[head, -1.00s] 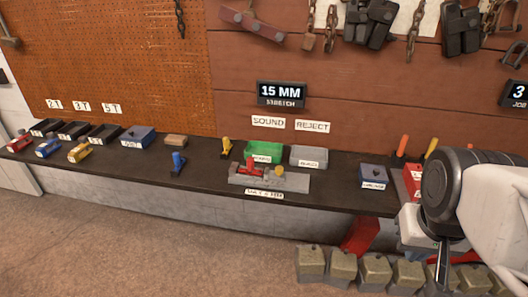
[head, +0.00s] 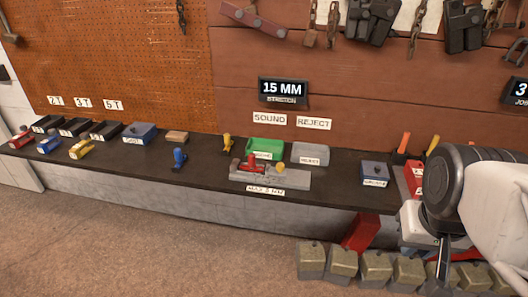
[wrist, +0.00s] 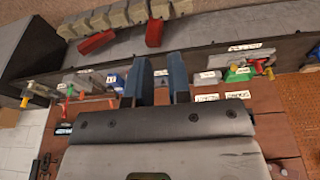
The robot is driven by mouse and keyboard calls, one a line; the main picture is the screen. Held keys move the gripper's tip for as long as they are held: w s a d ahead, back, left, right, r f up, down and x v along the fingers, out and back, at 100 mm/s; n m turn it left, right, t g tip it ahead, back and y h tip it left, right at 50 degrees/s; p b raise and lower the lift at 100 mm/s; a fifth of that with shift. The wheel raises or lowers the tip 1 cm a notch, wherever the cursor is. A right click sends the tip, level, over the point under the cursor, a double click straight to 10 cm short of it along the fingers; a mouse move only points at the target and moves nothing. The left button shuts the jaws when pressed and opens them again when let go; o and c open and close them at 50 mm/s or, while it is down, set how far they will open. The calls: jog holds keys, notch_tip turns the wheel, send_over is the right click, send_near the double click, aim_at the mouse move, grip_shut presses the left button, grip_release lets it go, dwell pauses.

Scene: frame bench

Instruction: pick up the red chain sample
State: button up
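A small red piece (head: 22,140) lies at the far left end of the dark bench, beside a blue piece (head: 49,144) and a yellow piece (head: 82,149). Another red piece (head: 252,163) sits on a grey fixture (head: 295,183) at mid-bench, next to a yellow knob. I cannot tell from their shape which is the chain sample. In the wrist view, my gripper (wrist: 162,82) has its two blue-grey fingers apart with nothing between them. It is well away from both red pieces.
A green tray (head: 265,146) and a grey tray (head: 311,153) stand behind the fixture. Dark trays (head: 75,128) and blue boxes (head: 139,133) line the bench. A blue upright piece (head: 179,157) stands left of the fixture. Several brass weights (head: 342,263) sit low in front.

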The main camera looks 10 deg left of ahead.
jog(key=o, duration=0.8)
jog(key=shift+w, duration=0.1)
